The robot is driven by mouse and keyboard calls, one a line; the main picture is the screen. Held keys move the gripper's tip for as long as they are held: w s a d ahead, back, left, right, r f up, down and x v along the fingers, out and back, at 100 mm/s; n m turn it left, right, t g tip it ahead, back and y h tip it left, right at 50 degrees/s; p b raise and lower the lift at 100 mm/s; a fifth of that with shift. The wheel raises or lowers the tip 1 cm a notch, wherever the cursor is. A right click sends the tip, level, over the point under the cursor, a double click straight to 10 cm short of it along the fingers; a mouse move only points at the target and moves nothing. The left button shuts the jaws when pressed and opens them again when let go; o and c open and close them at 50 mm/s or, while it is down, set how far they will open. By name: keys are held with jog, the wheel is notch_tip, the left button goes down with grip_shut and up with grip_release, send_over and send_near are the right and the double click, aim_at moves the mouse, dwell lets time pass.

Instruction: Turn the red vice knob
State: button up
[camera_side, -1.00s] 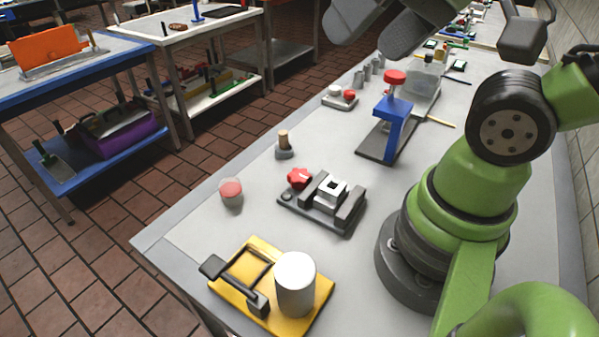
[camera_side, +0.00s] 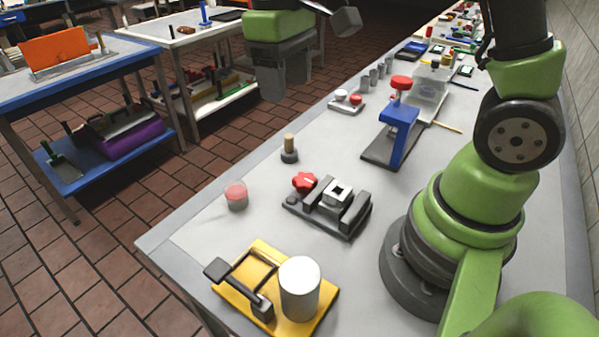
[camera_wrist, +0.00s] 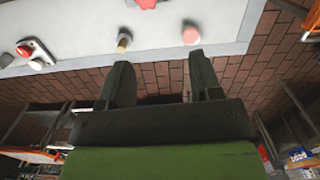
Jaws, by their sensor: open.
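The red vice knob (camera_side: 305,183) is star-shaped and sits at the left end of a dark grey vice (camera_side: 326,218) on the table. The vice holds a light square block (camera_side: 338,192). In the wrist view a part of the red knob (camera_wrist: 147,3) shows at the top edge. My gripper (camera_side: 283,84) hangs in the upper middle of the side view, well above and behind the knob, touching nothing. In the wrist view its two dark fingers (camera_wrist: 160,75) are wide apart with nothing between them.
Near the knob stand a red-topped jar (camera_side: 237,196) and a wooden peg on a dark base (camera_side: 289,149). A yellow fixture (camera_side: 225,290) with a white cylinder (camera_side: 300,288) is in front. A blue press (camera_side: 400,132) and a red-and-white button box (camera_side: 345,104) stand farther back.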

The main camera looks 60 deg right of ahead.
aim_at(301, 177)
jog(key=f+g, duration=0.1)
jog(key=f, duration=0.5)
jog(key=d+f+n+g, duration=0.1)
jog(key=f, duration=0.6)
jog(key=d+f+n+g+h, duration=0.1)
jog(key=f, duration=0.5)
jog(key=shift+s+d+f, duration=0.1)
jog(key=shift+s+f, duration=0.2)
jog(key=shift+s, duration=0.1)
jog(key=c, duration=0.6)
